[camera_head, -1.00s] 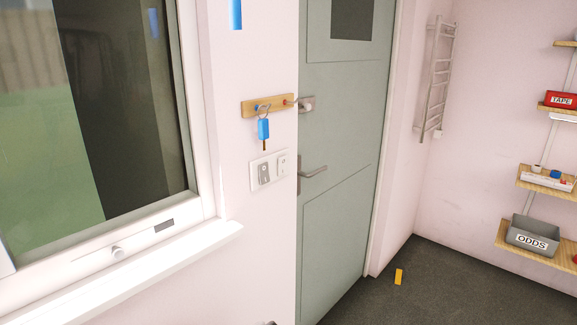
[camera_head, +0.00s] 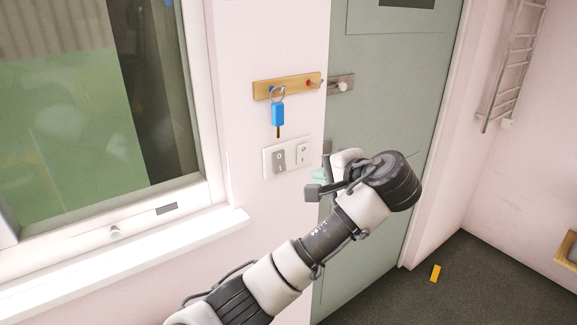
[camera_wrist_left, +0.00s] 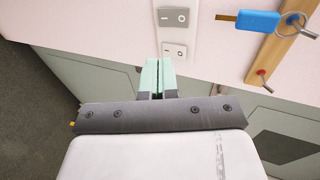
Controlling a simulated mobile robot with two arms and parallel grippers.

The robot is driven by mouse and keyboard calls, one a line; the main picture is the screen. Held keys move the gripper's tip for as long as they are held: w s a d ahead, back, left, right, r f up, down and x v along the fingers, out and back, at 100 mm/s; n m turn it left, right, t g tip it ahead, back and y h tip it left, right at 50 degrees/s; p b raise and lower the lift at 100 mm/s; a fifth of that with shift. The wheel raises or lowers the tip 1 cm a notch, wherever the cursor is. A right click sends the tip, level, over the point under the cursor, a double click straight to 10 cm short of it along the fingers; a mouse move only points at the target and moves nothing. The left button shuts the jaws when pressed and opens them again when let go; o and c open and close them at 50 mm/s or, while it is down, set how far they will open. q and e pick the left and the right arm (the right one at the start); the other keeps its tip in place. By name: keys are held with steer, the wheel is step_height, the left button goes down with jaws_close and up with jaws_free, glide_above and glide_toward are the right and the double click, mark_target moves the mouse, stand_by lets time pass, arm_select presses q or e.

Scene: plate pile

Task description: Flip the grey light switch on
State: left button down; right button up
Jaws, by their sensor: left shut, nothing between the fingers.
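The grey light switch (camera_head: 279,160) is the left rocker on a white wall plate, beside a white switch (camera_head: 303,153). In the left wrist view the grey switch (camera_wrist_left: 173,17) is at the top, with the white switch (camera_wrist_left: 174,50) below it. My left gripper (camera_head: 318,176) is to the right of the plate and in front of the door. Its pale green fingers (camera_wrist_left: 158,76) are shut and empty. In the wrist view their tips overlap the white switch's edge; I cannot tell if they touch. My right gripper is not in view.
Above the plate, a wooden rack (camera_head: 287,86) holds a blue key tag (camera_head: 278,114). A window with a sill (camera_head: 120,251) is at left. The grey-green door (camera_head: 375,110) is behind my arm. A small yellow object (camera_head: 435,273) lies on the floor.

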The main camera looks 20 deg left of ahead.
arm_select(q)
steer(key=p, duration=0.4)
glide_toward(280, 168)
steer(key=x, duration=0.7)
steer(key=shift+r, duration=0.1)
steer(key=shift+w+a, duration=0.1)
steer(key=shift+a, duration=0.05)
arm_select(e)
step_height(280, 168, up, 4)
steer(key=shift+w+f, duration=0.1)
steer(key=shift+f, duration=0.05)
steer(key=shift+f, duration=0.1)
